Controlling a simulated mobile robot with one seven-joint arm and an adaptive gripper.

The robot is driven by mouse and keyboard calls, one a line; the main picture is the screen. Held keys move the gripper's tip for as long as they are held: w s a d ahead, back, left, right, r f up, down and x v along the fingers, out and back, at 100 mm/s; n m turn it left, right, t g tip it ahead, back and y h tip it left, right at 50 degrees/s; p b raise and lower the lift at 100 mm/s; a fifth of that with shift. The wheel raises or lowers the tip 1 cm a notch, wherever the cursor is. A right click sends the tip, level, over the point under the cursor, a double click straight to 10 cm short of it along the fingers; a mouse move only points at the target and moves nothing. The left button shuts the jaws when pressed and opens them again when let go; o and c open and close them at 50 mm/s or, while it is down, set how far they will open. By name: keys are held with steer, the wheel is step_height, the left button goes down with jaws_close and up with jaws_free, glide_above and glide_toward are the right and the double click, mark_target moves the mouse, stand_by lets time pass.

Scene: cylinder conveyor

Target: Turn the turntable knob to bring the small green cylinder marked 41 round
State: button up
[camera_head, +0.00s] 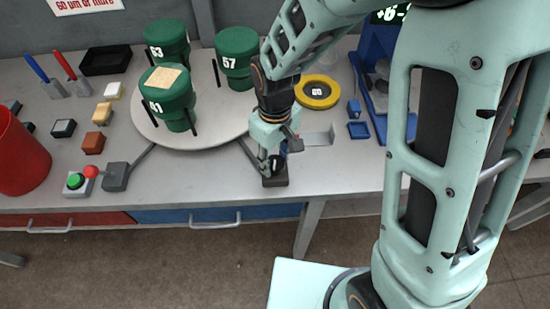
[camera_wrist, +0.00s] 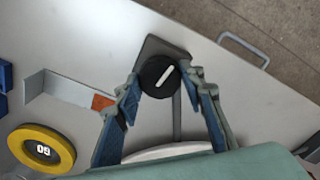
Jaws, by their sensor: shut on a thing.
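The turntable (camera_head: 205,135) is a pale round disc on the bench. Green cylinder 41 (camera_head: 180,101) stands at its front left, with a tan square patch on top. Green cylinders 63 (camera_head: 166,38) and 57 (camera_head: 237,52) stand farther back. The black turntable knob (camera_wrist: 158,76) has a white bar, slanted in the wrist view, and sits on a dark base (camera_wrist: 152,47). The base also shows in the head view (camera_head: 274,181), right of the disc's front. My gripper (camera_wrist: 161,78) is shut on the knob, one finger on each side. In the head view my gripper (camera_head: 274,163) largely hides the knob.
A yellow ring marked 60 (camera_head: 317,92) and a metal bracket (camera_head: 318,138) lie right of my gripper. A control box with a green button (camera_head: 75,181), a red bin (camera_head: 20,155) and small blocks (camera_head: 93,143) stand at left. A blue rack (camera_head: 385,85) stands at right.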

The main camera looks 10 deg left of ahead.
mark_target(275, 162)
steer(key=shift+n, duration=0.5)
stand_by(3.9)
stand_by(0.4)
steer(key=o, duration=1.2)
steer(key=shift+c, duration=0.2)
steer(key=shift+r, duration=0.1)
step_height(275, 162, up, 12)
